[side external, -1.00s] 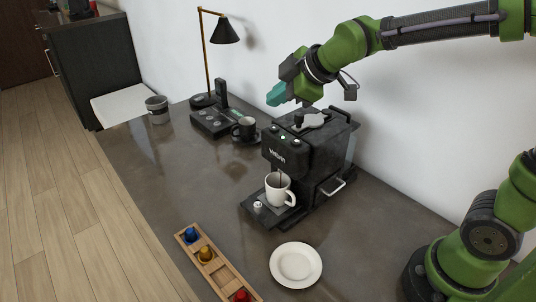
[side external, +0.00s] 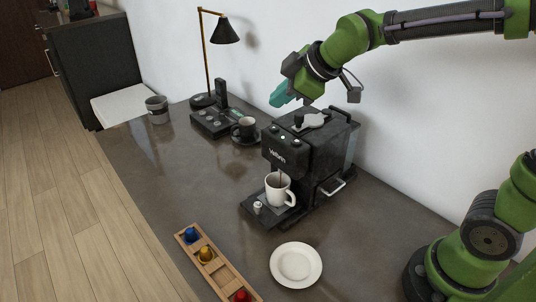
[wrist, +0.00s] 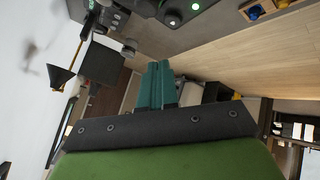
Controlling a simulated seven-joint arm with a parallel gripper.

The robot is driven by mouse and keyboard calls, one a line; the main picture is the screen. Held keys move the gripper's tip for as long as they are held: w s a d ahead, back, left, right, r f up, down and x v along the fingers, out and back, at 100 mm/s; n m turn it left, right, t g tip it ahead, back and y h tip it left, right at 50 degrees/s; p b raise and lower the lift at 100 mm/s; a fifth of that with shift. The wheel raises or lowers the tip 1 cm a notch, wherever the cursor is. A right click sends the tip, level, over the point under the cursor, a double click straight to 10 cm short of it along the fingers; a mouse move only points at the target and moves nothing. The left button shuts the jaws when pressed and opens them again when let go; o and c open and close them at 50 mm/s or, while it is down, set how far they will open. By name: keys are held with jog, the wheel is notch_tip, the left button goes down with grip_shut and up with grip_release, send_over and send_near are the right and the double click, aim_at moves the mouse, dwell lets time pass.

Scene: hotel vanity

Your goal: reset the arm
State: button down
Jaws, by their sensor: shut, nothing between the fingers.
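My gripper (side external: 279,97) is in the air above and behind the black coffee machine (side external: 309,160), near the white wall. Its teal fingers (wrist: 156,84) are together in the wrist view, with nothing between them. The arm reaches in from the upper right and the gripper points to the left. The gripper is apart from the machine.
A white mug (side external: 279,189) stands under the machine's spout. A white saucer (side external: 296,265) and a wooden capsule tray (side external: 222,267) lie in front. A black lamp (side external: 223,32), a phone (side external: 214,120), a dark cup (side external: 244,127) and a grey container (side external: 157,109) stand further back.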

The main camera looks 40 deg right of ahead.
jog(key=s+m, duration=0.1)
jog(key=s, duration=0.1)
jog(key=s+d+f+m, duration=0.1)
jog(key=s+m, duration=0.1)
jog(key=s+d+f+m+g, duration=0.1)
jog(key=s+m, duration=0.1)
jog(key=s+d+f+m, duration=0.1)
jog(key=s+d+m, duration=0.2)
jog(key=s+m, duration=0.5)
jog(key=s, duration=0.4)
dwell(5.3)
